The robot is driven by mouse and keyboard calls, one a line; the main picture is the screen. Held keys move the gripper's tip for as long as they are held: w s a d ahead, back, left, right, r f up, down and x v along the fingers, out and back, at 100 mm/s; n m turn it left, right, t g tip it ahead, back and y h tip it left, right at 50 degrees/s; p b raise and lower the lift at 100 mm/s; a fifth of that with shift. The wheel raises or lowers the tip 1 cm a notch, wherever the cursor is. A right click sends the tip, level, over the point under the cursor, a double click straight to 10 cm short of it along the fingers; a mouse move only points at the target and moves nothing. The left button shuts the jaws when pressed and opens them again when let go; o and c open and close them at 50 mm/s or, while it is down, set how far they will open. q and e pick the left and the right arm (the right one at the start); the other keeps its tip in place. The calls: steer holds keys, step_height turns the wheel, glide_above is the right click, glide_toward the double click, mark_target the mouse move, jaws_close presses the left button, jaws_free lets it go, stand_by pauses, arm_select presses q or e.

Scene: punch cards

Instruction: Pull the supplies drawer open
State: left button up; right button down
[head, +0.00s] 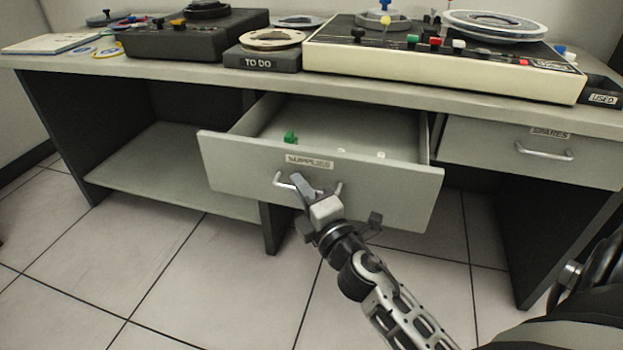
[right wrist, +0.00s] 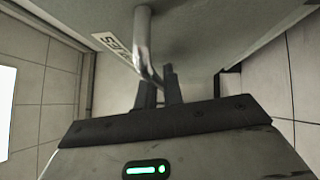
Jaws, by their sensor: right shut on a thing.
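The supplies drawer (head: 225,167) is grey, labelled SUPPLIES, and stands pulled out from the desk in the head view. Its inside shows, with a small green item (head: 290,137) and a few small white items (head: 341,151) in it. My right gripper (head: 303,188) is at the drawer's metal handle (head: 284,180), shut on it. In the right wrist view, the two dark fingers (right wrist: 160,88) meet the handle (right wrist: 142,42), close under the drawer front. The gripper hides part of the handle in the head view. My left gripper is not in view.
A closed drawer labelled SPARES (head: 590,165) is at the right. The desk top (head: 200,72) holds tape machines, a TO DO reel box (head: 262,60) and a USED tray (head: 602,98). An open shelf (head: 165,165) is at the left. The tiled floor (head: 170,290) in front is clear.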

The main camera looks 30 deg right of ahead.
steer(key=s+a, duration=0.2)
steer(key=shift+s+a+f+b, duration=0.1)
steer(key=shift+s+a+b, duration=0.05)
steer(key=shift+a+b, duration=0.2)
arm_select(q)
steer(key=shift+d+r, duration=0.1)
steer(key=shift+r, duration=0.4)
arm_select(e)
steer(key=shift+s+a, duration=0.2)
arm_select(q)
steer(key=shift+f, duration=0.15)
arm_select(e)
steer(key=c, duration=1.8)
jaws_free()
